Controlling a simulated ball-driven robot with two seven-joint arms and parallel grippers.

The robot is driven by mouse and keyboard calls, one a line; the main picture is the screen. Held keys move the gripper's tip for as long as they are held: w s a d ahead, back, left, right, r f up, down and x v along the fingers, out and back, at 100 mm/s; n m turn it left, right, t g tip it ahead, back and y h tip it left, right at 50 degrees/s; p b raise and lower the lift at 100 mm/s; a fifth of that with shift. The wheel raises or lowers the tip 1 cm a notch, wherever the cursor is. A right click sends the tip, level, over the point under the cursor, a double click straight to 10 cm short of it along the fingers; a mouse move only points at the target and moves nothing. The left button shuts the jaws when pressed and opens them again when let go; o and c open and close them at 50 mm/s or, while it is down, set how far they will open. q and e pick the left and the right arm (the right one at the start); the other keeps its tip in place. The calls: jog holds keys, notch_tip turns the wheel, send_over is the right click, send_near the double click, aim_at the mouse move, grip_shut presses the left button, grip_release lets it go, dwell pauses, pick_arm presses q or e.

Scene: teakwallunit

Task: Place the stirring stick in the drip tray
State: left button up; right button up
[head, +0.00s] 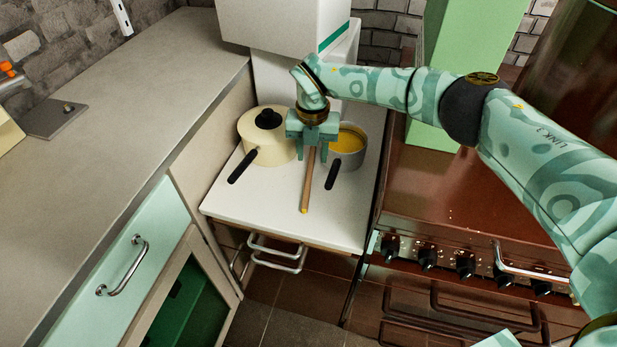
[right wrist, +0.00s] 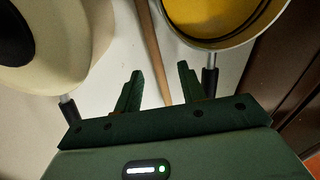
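The stirring stick (head: 308,184) is a thin wooden rod with a yellowish near end. The gripper is open and holds nothing. No thing is clearly a drip tray; a flat dark grey plate (head: 48,122) on the left counter may be it. My left gripper is not in view.
The lidded cream pot (head: 262,150) stands left of the gripper and the pan (head: 351,158) with yellow contents stands right, both close, handles toward the front. A white machine (head: 285,25) stands behind. The grey counter (head: 130,95) is mostly clear. A brown stove (head: 440,190) is at right.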

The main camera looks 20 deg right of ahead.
aim_at(309, 173)
jog(key=f, duration=0.1)
jog(key=f+b, duration=0.1)
jog(key=f, duration=0.1)
jog(key=a+f+b, duration=0.1)
jog(key=f, duration=0.1)
jog(key=shift+s, duration=0.2)
jog(key=shift+f, duration=0.45)
jog(key=shift+r, duration=0.15)
grip_shut()
